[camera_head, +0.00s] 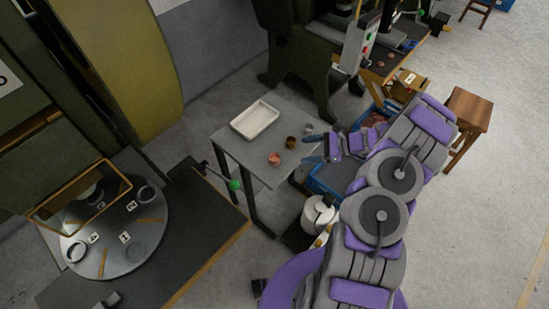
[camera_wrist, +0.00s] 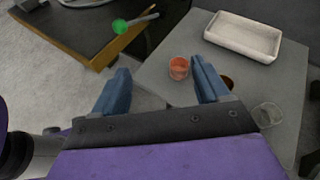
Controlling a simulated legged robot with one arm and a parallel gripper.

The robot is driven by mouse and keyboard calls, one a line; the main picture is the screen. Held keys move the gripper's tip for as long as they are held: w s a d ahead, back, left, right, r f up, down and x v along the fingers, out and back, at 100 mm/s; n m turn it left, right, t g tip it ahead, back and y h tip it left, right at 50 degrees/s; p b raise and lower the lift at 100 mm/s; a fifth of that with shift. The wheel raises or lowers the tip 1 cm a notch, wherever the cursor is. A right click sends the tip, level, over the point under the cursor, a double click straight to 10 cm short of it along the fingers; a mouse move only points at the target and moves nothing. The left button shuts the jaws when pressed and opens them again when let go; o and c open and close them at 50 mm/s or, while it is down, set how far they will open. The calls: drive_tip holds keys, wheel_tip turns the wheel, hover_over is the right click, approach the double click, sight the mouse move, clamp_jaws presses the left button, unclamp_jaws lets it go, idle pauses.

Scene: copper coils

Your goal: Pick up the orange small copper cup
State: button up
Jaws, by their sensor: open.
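The orange small copper cup (camera_head: 274,158) stands on the grey table (camera_head: 232,142), near its front edge in the head view. In the wrist view the orange cup (camera_wrist: 179,68) shows beyond and between my two blue fingers, closer to the right finger. My gripper (camera_wrist: 160,85) is open, with nothing between its fingers. In the head view my gripper (camera_head: 318,148) is at the table's right side, to the right of the cup and apart from it. A darker brown cup (camera_head: 291,142) stands close by, and the right finger partly hides it in the wrist view.
A white tray (camera_head: 255,120) lies on the table's back left. A clear cup (camera_wrist: 268,115) stands at the table's right. A green-knobbed lever (camera_head: 234,185) sticks out left of the table. A blue crate (camera_head: 330,180) lies below my arm. A round numbered turntable (camera_head: 115,232) is at left.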

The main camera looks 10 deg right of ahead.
drive_tip(key=d+f+m+t, duration=0.2)
drive_tip(key=d+f+m, duration=0.1)
drive_tip(key=d+f, duration=0.25)
drive_tip(key=b, duration=0.2)
approach(270, 157)
drive_tip(key=shift+w+a+f+h, duration=0.15)
drive_tip(key=shift+a+f+h, duration=0.2)
drive_tip(key=shift+a, duration=0.2)
drive_tip(key=shift+b+x, duration=0.75)
drive_tip(key=shift+x, duration=1.55)
drive_tip(key=shift+w, duration=0.2)
drive_tip(key=shift+c, duration=0.2)
drive_tip(key=shift+d, duration=0.1)
drive_tip(key=c, duration=1.1)
